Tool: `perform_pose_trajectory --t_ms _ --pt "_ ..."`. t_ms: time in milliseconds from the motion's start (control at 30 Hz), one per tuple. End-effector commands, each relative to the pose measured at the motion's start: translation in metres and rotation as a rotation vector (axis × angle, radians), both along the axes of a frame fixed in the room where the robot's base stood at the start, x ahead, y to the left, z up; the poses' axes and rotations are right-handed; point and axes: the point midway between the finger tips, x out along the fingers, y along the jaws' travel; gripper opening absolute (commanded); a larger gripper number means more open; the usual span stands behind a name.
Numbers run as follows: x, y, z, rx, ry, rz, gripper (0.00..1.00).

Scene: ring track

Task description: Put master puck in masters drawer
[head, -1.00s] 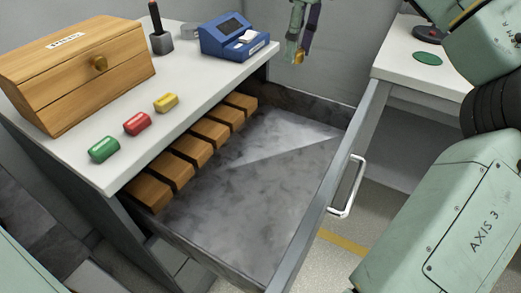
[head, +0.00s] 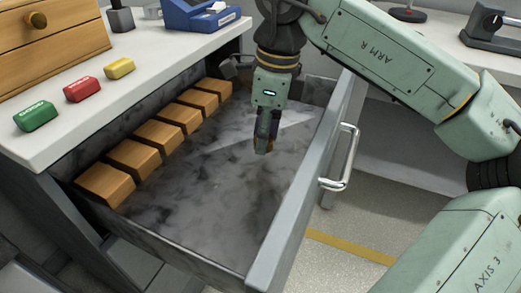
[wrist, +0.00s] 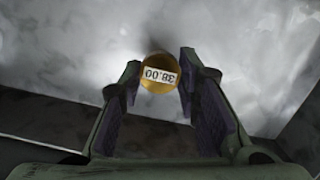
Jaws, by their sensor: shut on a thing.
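The drawer (head: 205,205) is pulled open under the bench, with a mottled grey floor and a row of wooden blocks along its left side. My gripper (head: 264,146) points down inside the drawer's outline, towards its far right part. In the wrist view my gripper (wrist: 160,78) is shut on a round brass-coloured puck (wrist: 159,66) marked "38.00", held between the fingertips. The drawer floor lies behind the puck; whether the puck touches it I cannot tell. In the head view the puck is not clearly visible.
The wooden blocks (head: 157,135) line the drawer's left. The front panel with its metal handle (head: 341,158) stands at the right. Green (head: 36,116), red (head: 83,89) and yellow (head: 120,68) labelled pieces lie on the bench, near a wooden box (head: 70,35). The drawer's middle is clear.

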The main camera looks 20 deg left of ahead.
Motion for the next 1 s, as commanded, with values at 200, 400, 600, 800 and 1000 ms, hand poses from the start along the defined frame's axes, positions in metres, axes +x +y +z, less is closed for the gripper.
perform_pose_trajectory --t_ms 200,400,600,800,1000 --pt "0.0 0.0 -0.027 0.0 0.001 0.001 0.0" --pt "0.0 0.0 -0.037 0.001 -0.001 0.0 0.0" --pt "0.0 0.0 -0.039 0.0 0.0 0.0 0.0" --pt "0.0 0.0 -0.041 0.0 0.0 0.0 0.38" --pt "0.0 0.0 -0.04 0.0 0.0 0.0 0.5"
